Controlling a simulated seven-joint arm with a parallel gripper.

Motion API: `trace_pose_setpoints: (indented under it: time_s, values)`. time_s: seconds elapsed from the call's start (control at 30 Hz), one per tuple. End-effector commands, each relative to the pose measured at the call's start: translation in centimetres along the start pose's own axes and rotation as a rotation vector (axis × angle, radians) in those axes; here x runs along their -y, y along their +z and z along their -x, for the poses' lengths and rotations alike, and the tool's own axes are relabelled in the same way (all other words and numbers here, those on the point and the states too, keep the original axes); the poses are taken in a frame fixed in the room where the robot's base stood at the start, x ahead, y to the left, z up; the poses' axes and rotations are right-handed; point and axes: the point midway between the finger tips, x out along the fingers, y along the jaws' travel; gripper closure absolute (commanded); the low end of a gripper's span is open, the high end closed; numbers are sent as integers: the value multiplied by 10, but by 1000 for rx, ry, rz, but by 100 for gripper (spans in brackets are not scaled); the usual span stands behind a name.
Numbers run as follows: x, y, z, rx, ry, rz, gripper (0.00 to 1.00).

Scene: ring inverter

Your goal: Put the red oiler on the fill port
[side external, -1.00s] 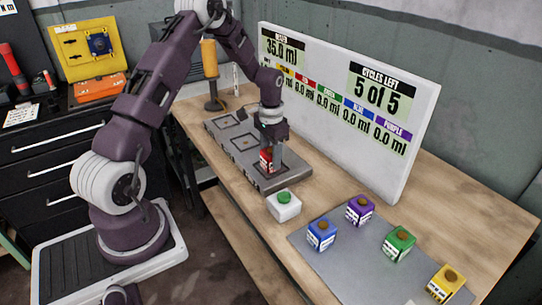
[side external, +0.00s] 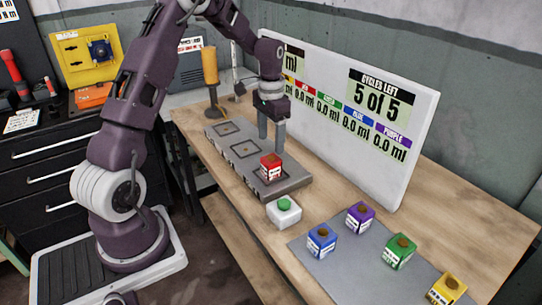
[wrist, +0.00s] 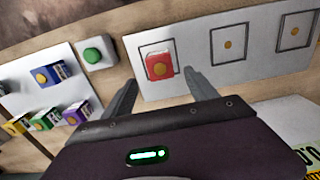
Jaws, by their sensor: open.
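The red oiler (side external: 271,166), a small red and white block with a round brownish top, stands upright on the near end of the grey plate (side external: 240,148). In the wrist view the red oiler (wrist: 160,66) sits within the outlined square at that end of the plate. Two more outlined squares on the plate are empty; I cannot read which one is the fill port. My gripper (side external: 272,143) is open and empty, raised above and behind the oiler, towards the board. The oiler is clear of both fingers.
A white block with a green button (side external: 284,210) stands just before the plate. Blue (side external: 321,240), purple (side external: 360,215), green (side external: 399,248) and yellow (side external: 446,289) oilers stand on a grey mat. A white display board (side external: 400,190) stands close behind my gripper. An orange cylinder (side external: 209,65) stands at the far end.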

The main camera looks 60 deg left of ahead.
Motion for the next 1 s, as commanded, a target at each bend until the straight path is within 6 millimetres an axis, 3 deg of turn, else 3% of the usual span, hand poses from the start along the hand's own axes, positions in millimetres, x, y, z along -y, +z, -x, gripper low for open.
trace_pose_setpoints:
  time_s: [0.23, 0.37, 0.5, 0.6, 0.7, 0.8, 0.9, 1.0]
  values:
    - [-5, 1, 38, -8, -5, -3, 33]
    - [-45, 19, 90, -70, -43, -14, 33]
    - [-116, 80, 157, -196, -80, -17, 33]
    - [-159, 141, 183, -302, -78, -13, 33]
    - [-187, 197, 186, -396, -52, -10, 33]
    - [-200, 233, 179, -457, -20, -4, 33]
    - [-206, 250, 173, -486, -1, -1, 33]
    - [-207, 254, 171, -491, 4, 1, 33]
